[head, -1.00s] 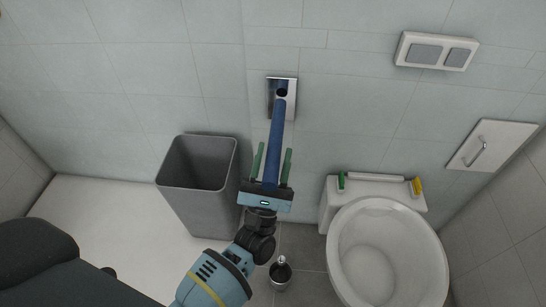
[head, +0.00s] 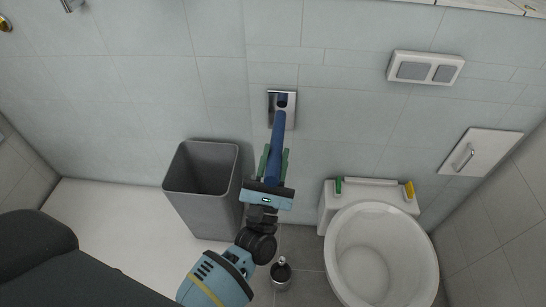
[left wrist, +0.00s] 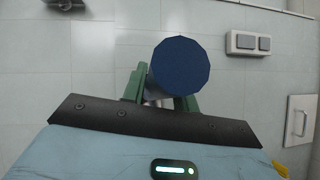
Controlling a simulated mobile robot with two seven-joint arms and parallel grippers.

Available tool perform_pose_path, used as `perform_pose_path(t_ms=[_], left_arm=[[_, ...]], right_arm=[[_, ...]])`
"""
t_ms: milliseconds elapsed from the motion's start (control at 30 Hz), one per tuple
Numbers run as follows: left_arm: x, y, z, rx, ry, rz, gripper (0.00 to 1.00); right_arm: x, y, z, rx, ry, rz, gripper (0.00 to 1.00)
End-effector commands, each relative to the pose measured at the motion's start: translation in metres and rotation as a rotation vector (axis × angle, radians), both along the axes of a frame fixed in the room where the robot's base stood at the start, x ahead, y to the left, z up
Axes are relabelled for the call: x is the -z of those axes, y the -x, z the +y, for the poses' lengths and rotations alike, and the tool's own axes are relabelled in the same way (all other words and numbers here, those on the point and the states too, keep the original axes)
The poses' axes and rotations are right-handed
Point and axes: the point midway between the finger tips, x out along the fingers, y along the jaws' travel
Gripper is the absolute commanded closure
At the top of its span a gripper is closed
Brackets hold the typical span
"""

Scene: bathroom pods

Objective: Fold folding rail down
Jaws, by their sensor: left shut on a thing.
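The folding rail (head: 278,134) is a blue bar on a small metal wall plate (head: 290,119). In the head view it reaches from the plate toward me and down the picture. My left gripper (head: 274,160) has its green fingers shut on the rail, one on each side, near its free end. In the left wrist view the rail's round blue end (left wrist: 180,67) faces the camera and hides part of the green fingers. My right gripper is not in view.
A grey bin (head: 205,205) stands left of the gripper. A toilet (head: 382,250) is to the right. A small dark container (head: 281,272) stands on the floor below. A flush plate (head: 426,69) and a white panel with a handle (head: 482,151) are on the wall at right.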

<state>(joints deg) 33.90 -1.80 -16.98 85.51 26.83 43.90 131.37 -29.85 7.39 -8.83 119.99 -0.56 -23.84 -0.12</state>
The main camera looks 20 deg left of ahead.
Motion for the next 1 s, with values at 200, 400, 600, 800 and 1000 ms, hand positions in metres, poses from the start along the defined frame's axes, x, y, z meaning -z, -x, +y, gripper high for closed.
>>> perform_pose_path(t_ms=[200,400,600,800,1000], left_arm=[[-0.022,-0.004,0.001,0.0,0.025,0.08,1.0],[-0.029,-0.006,0.002,0.0,0.039,0.129,1.0],[-0.028,-0.006,0.002,0.001,0.04,0.14,1.0],[-0.027,-0.006,0.002,0.001,0.04,0.139,0.7],[-0.028,-0.006,0.002,0.001,0.039,0.138,0.5]], right_arm=[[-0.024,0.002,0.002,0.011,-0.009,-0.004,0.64],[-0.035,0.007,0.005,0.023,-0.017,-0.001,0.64],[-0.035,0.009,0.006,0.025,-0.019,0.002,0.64],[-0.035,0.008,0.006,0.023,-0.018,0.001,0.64],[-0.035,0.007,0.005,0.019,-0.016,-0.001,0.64]])
